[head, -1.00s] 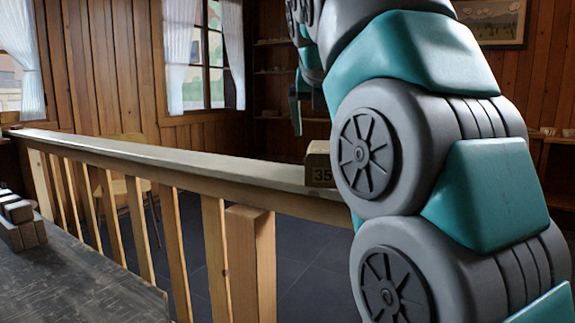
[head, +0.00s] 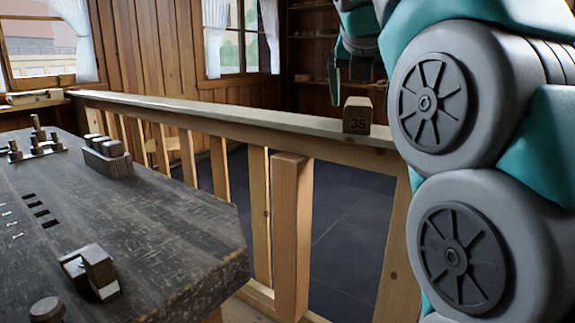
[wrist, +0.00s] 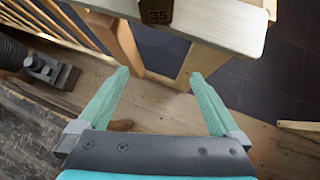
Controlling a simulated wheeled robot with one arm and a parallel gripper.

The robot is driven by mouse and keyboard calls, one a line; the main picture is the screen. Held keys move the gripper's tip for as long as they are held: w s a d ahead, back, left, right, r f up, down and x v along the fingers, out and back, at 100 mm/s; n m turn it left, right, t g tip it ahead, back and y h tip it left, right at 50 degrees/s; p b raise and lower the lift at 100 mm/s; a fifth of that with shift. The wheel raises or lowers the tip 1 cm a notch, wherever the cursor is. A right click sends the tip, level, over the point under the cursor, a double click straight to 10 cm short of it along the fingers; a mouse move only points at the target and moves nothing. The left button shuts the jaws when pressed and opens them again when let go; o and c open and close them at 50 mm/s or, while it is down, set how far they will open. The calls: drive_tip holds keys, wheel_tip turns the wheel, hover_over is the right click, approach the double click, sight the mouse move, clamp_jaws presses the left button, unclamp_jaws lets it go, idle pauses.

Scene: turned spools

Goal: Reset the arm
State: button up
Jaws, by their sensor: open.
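My gripper (wrist: 159,76) is open in the wrist view, with two pale teal fingers spread apart and nothing between them. In the head view a part of my gripper (head: 334,86) hangs at the upper middle, above and left of a small wooden block marked 35. My teal and grey arm fills the right side of the head view. The block (head: 357,116) sits on the top of the wooden railing (head: 230,115); in the wrist view the block (wrist: 156,12) is at the top edge, beyond the fingertips and apart from them.
A dark worn table (head: 140,215) stands at the left of the head view. It carries a grey block tray (head: 107,163), a dark metal and wood piece (head: 90,270), a round knob (head: 47,309) and a group of pegs (head: 37,147). Dark tiled floor shows behind the railing.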

drive_tip(key=s+d+f+m+g, duration=0.1)
drive_tip(key=s+f+m+g, duration=0.1)
drive_tip(key=s+f+m, duration=0.45)
drive_tip(key=s+d+f+m+g, duration=0.15)
drive_tip(key=f+m, duration=0.25)
drive_tip(key=f, duration=0.6)
drive_tip(key=s+f+m+g, duration=0.2)
drive_tip(key=s+f+m, duration=0.35)
drive_tip(key=f, duration=0.25)
drive_tip(key=s+f+m+g+y, duration=0.2)
drive_tip(key=s+f+m+g, duration=0.2)
drive_tip(key=s+f+m, duration=1.1)
drive_tip(key=s+f, duration=0.3)
drive_tip(key=s, duration=0.2)
drive_tip(key=shift+s+a+f, duration=0.25)
drive_tip(key=shift+s, duration=0.15)
drive_tip(key=shift+g, duration=0.25)
